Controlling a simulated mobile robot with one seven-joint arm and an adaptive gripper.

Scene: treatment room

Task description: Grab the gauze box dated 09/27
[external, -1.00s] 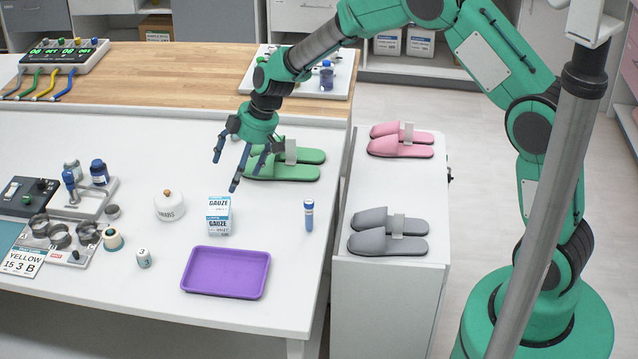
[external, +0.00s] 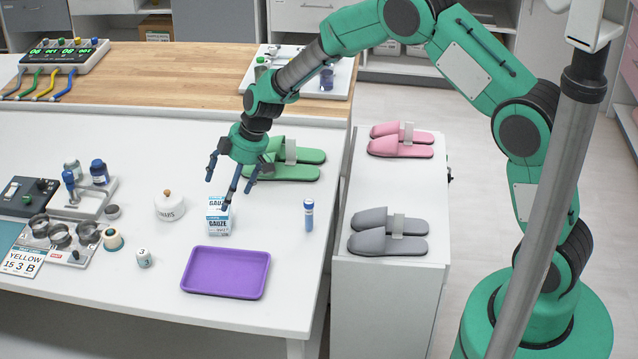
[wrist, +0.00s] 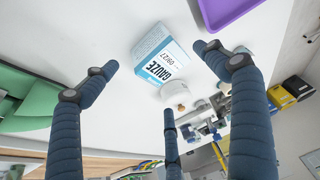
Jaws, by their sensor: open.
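A white and blue gauze box (external: 217,222) stands upright on the white table, behind the purple tray. In the wrist view the gauze box (wrist: 158,52) shows the word GAUZE and the date 09/27. My gripper (external: 229,190) is above and just behind the box in the external view, and one finger overlaps the box's top right corner there. In the wrist view my gripper (wrist: 158,75) has its fingers spread wide, with the box ahead between them. The gripper is open and empty. I cannot tell whether any finger touches the box.
A purple tray (external: 226,273) lies in front of the box. A white lidded jar (external: 170,207) stands to its left and a blue-capped vial (external: 308,215) to its right. Green slippers (external: 285,170) lie behind the gripper. Metal rings (external: 60,236) and other small items crowd the left.

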